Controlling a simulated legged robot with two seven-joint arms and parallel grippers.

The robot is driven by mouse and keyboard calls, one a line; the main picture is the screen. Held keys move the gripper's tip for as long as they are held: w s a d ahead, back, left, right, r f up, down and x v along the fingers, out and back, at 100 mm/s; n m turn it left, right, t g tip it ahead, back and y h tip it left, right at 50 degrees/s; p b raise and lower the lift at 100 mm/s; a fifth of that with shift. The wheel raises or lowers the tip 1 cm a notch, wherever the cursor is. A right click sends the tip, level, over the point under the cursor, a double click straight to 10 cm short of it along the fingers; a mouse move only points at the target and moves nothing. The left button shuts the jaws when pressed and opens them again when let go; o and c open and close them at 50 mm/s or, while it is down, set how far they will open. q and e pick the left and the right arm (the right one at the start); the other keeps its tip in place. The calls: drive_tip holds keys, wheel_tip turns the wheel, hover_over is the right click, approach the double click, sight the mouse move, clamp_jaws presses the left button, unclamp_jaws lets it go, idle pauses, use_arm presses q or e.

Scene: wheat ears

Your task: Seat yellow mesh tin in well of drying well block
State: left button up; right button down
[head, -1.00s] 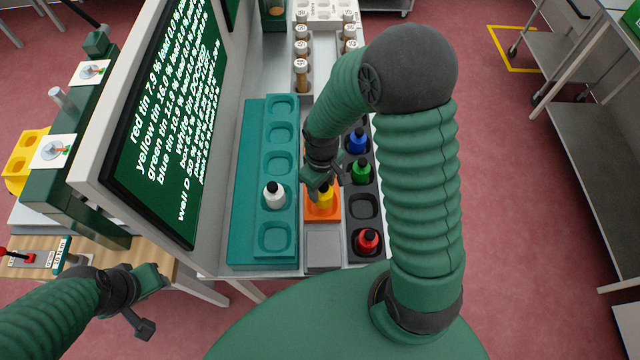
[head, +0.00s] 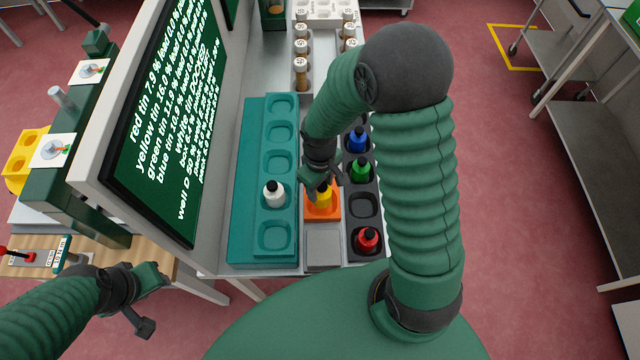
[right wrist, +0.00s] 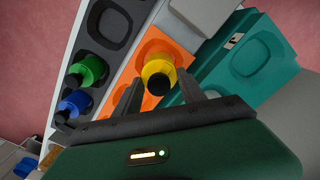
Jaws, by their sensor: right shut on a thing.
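The yellow mesh tin (head: 323,197), with a black top, stands in the orange block (head: 322,214) in the head view. My right gripper (head: 322,188) is shut on it from above. In the right wrist view the yellow tin (right wrist: 158,72) shows between the two fingers, over the orange block (right wrist: 168,46). The teal block with a row of wells (head: 279,104) lies to the left of the orange block. A white tin (head: 274,194) sits in one of its wells; the other wells look empty. My left gripper (head: 146,300) is open and empty, off at the lower left.
A dark rack (head: 379,222) to the right holds blue (head: 357,139), green (head: 361,170) and red (head: 367,240) tins, with one empty well. A grey square pad (head: 323,246) lies in front. A screen (head: 165,110) stands left of the teal block. Corked vials (head: 301,72) stand behind.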

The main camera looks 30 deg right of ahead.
drive_tip(key=shift+f+b, duration=0.9)
drive_tip(key=shift+f, duration=0.55)
drive_tip(key=c, duration=0.6)
unclamp_jaws()
wheel_tip(320, 180, up, 17)
drive_tip(key=shift+f+b, duration=0.15)
drive_tip(key=shift+b, duration=0.3)
